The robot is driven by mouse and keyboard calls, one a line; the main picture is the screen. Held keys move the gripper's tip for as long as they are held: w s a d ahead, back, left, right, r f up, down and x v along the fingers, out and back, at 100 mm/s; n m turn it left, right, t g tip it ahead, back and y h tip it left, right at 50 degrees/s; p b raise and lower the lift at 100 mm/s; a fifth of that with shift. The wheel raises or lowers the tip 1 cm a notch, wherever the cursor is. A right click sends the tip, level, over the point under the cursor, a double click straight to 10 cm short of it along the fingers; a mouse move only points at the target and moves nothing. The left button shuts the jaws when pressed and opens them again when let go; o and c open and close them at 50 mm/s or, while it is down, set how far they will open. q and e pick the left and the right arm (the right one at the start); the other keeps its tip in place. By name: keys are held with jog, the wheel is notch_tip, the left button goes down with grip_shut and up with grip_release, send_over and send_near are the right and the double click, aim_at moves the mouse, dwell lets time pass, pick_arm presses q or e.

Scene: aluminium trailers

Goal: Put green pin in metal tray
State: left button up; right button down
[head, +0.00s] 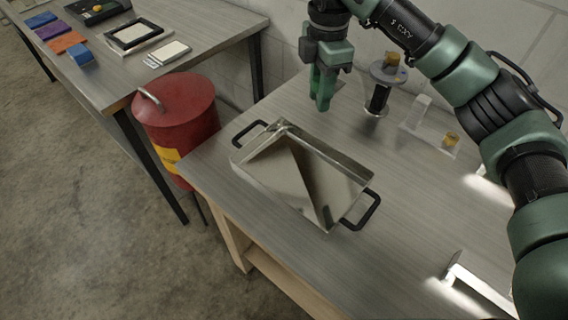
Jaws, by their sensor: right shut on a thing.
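The metal tray (290,205) is a shiny, shallow rectangular tray with two black handles. It sits near the left end of the grey workbench, and its inside looks empty. My right gripper (322,98) points down above the bench, behind the tray and a little to its right. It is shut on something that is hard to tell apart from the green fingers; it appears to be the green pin. No other green pin shows. My left gripper is not in view.
A stand with a black stem (378,98) and a clear block (430,128) with a yellow piece are right of the gripper. A red drum (176,112) stands left of the bench (395,225). A metal frame (475,285) lies at lower right. Another table (110,85) holds coloured blocks.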

jog(key=p, duration=0.2)
send_over(312, 165)
notch_tip(312, 165, down, 15)
jog(key=shift+r, duration=0.15)
notch_tip(312, 165, down, 4)
jog(key=shift+f+p, duration=0.25)
jog(key=shift+p, duration=0.1)
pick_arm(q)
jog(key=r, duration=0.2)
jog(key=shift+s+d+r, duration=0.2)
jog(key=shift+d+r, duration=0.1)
pick_arm(e)
jog(key=shift+f, duration=0.3)
jog(key=c, duration=1.2)
grip_release()
jog(key=shift+f, duration=0.1)
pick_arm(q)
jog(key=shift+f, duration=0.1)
pick_arm(e)
jog(key=shift+o, duration=0.2)
pick_arm(q)
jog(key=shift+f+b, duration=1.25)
jog(key=shift+b, duration=0.2)
pick_arm(e)
notch_tip(312, 165, up, 12)
